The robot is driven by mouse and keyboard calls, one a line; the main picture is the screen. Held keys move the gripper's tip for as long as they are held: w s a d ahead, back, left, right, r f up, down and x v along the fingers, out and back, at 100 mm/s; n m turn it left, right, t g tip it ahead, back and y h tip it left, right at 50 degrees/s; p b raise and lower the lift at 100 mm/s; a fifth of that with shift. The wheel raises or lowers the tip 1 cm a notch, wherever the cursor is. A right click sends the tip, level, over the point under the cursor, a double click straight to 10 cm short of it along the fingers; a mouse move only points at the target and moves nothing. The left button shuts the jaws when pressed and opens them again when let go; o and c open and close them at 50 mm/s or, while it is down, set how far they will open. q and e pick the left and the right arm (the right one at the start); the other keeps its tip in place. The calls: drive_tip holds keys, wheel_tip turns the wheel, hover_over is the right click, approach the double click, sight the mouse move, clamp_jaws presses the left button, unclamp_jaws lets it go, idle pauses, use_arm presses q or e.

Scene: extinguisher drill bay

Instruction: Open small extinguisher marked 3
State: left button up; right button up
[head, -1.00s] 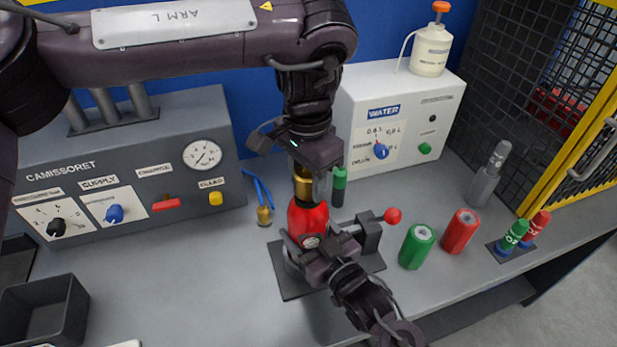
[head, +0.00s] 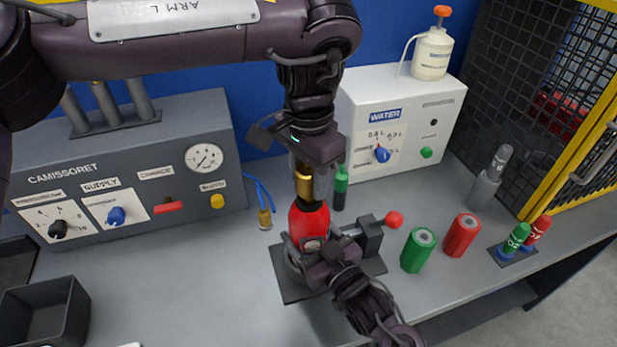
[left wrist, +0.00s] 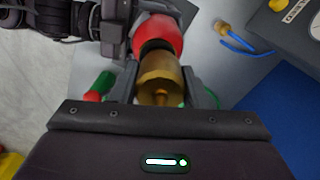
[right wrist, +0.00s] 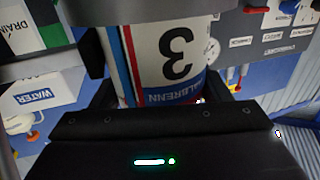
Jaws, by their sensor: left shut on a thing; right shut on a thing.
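The small extinguisher has a red shoulder (head: 309,221) in the head view and stands upright in a black clamp (head: 292,287). In the right wrist view its white label (right wrist: 171,58) shows an upside-down 3. A brass head piece (head: 304,186) sits at its top; in the left wrist view the brass (left wrist: 160,76) is in line with a black ring and the red shoulder. I cannot tell if brass and body are joined. My left gripper (head: 306,176) is shut on the brass from above. My right gripper (head: 308,252) is shut on the body from the front, hiding its lower part.
A red-knobbed clamp lever (head: 393,219) is at the right, near green (head: 418,251) and red (head: 462,236) cylinders. Control panels line the back.

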use_arm(q)
drive_tip(key=shift+r, duration=0.4)
drive_tip(key=shift+r, duration=2)
use_arm(e)
drive_tip(key=o, duration=1.9)
drive_tip(key=shift+o, duration=0.2)
drive_tip(key=shift+s, duration=0.1)
use_arm(q)
drive_tip(key=shift+f, duration=0.2)
use_arm(e)
drive_tip(key=shift+s+d+f, duration=0.15)
drive_tip(key=shift+s+d, duration=0.15)
drive_tip(key=shift+s, duration=0.05)
use_arm(q)
drive_tip(key=shift+d+f+b, duration=0.1)
drive_tip(key=shift+f+b, duration=0.85)
drive_tip(key=shift+b, duration=0.2)
drive_tip(key=shift+f, duration=0.1)
use_arm(e)
drive_tip(key=v, duration=1.1)
